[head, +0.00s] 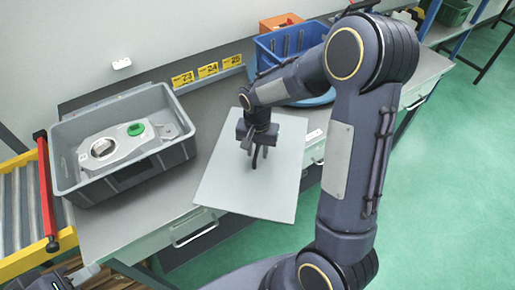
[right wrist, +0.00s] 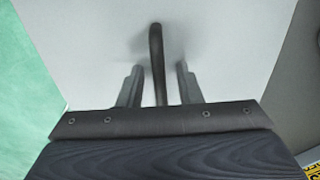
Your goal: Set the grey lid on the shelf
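The grey lid (head: 240,190) is a flat light-grey panel lying on the workbench, its near corner reaching over the front edge. It fills most of the right wrist view (right wrist: 90,50), where a dark handle (right wrist: 157,60) stands up from it. My right gripper (head: 256,160) is over the lid. In the right wrist view its two fingers (right wrist: 160,85) are apart, one on each side of the handle, with gaps between. My left gripper (head: 66,277) shows only partly at the lower left edge; its fingers are not clear. I cannot make out for sure which surface is the shelf.
A grey crate (head: 122,180) left of the lid holds a metal casting (head: 115,147) with a green spot. A blue bin (head: 268,58) stands behind the lid. A yellow-framed roller conveyor (head: 20,205) with a red bar is at the left. Green floor is clear at the right.

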